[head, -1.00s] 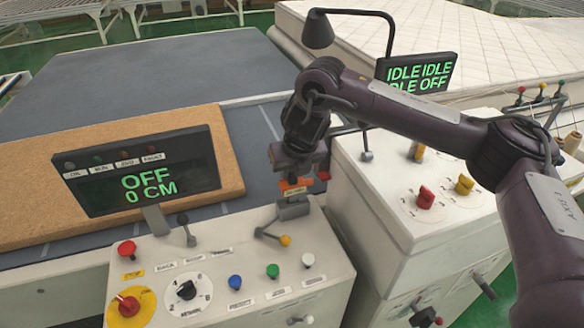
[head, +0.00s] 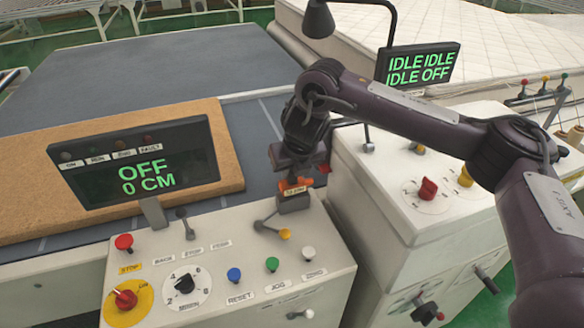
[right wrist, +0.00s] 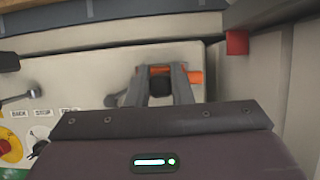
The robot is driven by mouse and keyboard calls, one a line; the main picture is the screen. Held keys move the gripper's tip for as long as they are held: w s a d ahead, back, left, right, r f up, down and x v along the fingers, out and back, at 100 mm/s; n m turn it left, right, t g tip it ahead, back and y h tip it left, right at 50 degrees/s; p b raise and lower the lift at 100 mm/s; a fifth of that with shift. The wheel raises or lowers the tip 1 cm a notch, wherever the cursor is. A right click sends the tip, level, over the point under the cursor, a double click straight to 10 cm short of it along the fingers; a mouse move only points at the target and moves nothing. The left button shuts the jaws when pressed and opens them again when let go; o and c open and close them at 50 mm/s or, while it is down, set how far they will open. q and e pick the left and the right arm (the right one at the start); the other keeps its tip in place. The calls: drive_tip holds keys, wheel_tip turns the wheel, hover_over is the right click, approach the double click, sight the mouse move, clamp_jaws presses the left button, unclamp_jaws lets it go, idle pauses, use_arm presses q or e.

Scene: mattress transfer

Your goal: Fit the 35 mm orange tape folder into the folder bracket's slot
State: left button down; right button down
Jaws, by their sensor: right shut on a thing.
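My right gripper (head: 295,176) is shut on the orange tape folder (head: 298,185), at the back edge of the white console. The folder is a small orange piece, mostly covered by the fingers in the head view. It sits directly above the grey folder bracket (head: 293,203), seemingly at its top; I cannot tell whether it is inside the slot. In the right wrist view, the two fingers (right wrist: 161,85) frame the folder, and its orange end (right wrist: 195,77) sticks out to the right. A dark part shows between the fingers. My left gripper is not in view.
The white console (head: 240,255) carries a lever, knobs and buttons close to the bracket. A display reading OFF 0 CM (head: 142,172) stands at left. A second white cabinet (head: 385,220) stands close on the right. A dark lamp (head: 318,20) rises behind my arm.

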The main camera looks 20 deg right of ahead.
drive_tip(key=shift+f+b, duration=0.45)
drive_tip(key=shift+f, duration=0.35)
drive_tip(key=c, duration=1.2)
unclamp_jaws()
drive_tip(key=shift+s+r, duration=0.1)
drive_tip(key=shift+r, duration=0.25)
drive_tip(key=v, duration=0.7)
drive_tip(key=shift+p, duration=0.45)
drive_tip(key=shift+s, duration=0.2)
